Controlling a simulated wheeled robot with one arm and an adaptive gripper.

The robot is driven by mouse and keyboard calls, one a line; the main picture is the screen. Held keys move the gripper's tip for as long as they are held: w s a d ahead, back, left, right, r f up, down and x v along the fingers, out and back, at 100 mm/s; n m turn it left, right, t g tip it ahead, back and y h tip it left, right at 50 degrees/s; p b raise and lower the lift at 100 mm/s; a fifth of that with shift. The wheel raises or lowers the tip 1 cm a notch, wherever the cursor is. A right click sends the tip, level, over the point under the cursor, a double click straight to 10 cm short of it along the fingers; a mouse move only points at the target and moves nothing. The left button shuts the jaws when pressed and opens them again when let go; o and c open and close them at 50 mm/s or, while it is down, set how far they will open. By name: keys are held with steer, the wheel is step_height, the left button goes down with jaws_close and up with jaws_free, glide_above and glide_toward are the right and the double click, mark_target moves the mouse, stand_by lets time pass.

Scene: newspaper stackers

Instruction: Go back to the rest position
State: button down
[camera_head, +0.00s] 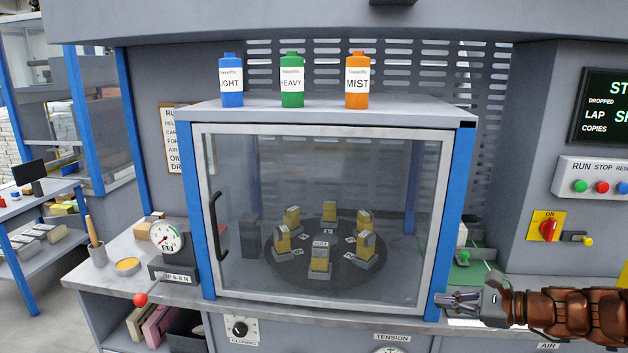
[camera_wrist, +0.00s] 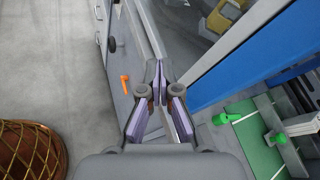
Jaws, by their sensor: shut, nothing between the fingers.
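My gripper (camera_head: 456,302) reaches in from the right edge in the head view, in front of the cabinet's lower right corner. Its fingers are closed together and hold nothing. In the wrist view the fingertips (camera_wrist: 159,68) meet near the middle. The glass-fronted cabinet (camera_head: 456,180) has its door shut, with a black handle (camera_head: 213,240) on the door's left side. Inside, several yellow-and-grey blocks stand on a dark round turntable (camera_head: 320,280). My gripper is outside the cabinet; I cannot tell whether it touches the frame.
Blue (camera_head: 231,85), green (camera_head: 292,85) and orange (camera_head: 357,85) bottles stand on the cabinet top. A gauge (camera_head: 166,237) and a red-tipped lever (camera_head: 141,299) are at left. A red switch (camera_head: 549,227) is on the right wall.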

steer(key=s+a+n+g+h, duration=0.3)
steer(key=s+a+n+g, duration=0.5)
steer(key=s+a+n, duration=0.7)
steer(key=s+d+f+n+g+h, duration=0.1)
steer(key=s+h, duration=0.3)
steer(key=s, duration=0.6)
steer(key=s+d+f+n+g+h, duration=0.1)
steer(key=s+n+h, duration=0.3)
steer(key=s, duration=0.6)
steer(key=shift+d+f, duration=0.65)
steer(key=shift+d, duration=0.25)
steer(key=shift+n, duration=0.3)
